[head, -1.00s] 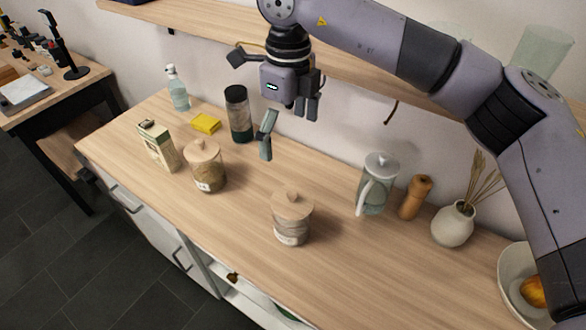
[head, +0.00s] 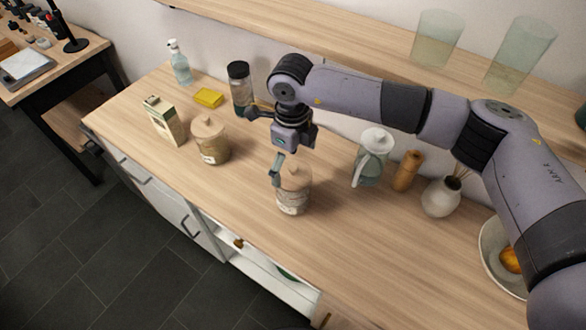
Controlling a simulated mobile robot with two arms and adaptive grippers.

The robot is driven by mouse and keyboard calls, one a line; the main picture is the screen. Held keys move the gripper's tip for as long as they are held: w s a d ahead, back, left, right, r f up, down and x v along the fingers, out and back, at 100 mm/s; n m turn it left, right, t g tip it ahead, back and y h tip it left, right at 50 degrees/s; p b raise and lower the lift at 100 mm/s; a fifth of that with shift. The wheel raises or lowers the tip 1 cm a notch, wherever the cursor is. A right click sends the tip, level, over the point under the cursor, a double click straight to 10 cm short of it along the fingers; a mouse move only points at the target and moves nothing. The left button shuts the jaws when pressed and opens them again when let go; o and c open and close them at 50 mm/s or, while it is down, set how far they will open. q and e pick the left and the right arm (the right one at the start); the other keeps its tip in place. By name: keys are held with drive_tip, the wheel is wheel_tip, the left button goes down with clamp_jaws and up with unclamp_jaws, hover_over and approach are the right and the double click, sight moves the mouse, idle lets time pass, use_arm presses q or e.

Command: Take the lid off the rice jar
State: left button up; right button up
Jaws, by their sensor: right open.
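Two clear jars with knobbed wooden lids stand on the wooden counter. The nearer jar (head: 292,202) has a pale label and its lid (head: 296,178) is on. The other jar (head: 213,153) stands to its left, also lidded (head: 208,129). I cannot read the labels to tell which holds rice. My right gripper (head: 291,160) is open and points down right above the nearer jar. One grey-green finger pad shows at the left edge of that lid; the other finger is mostly hidden. I cannot tell if it touches the lid. My left gripper is out of view.
A glass pitcher (head: 371,162), a wooden mill (head: 407,171), a white vase (head: 441,197) and a bowl (head: 488,262) stand to the right. A carton (head: 163,121), a yellow sponge (head: 208,97) and a dark-lidded jar (head: 240,90) stand left. The front counter (head: 345,255) is clear.

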sight(293, 167)
drive_tip(key=shift+s+d+f+p, duration=0.1)
drive_tip(key=shift+f+p, duration=0.35)
drive_tip(key=shift+f, duration=1.1)
drive_tip(key=c, duration=1.2)
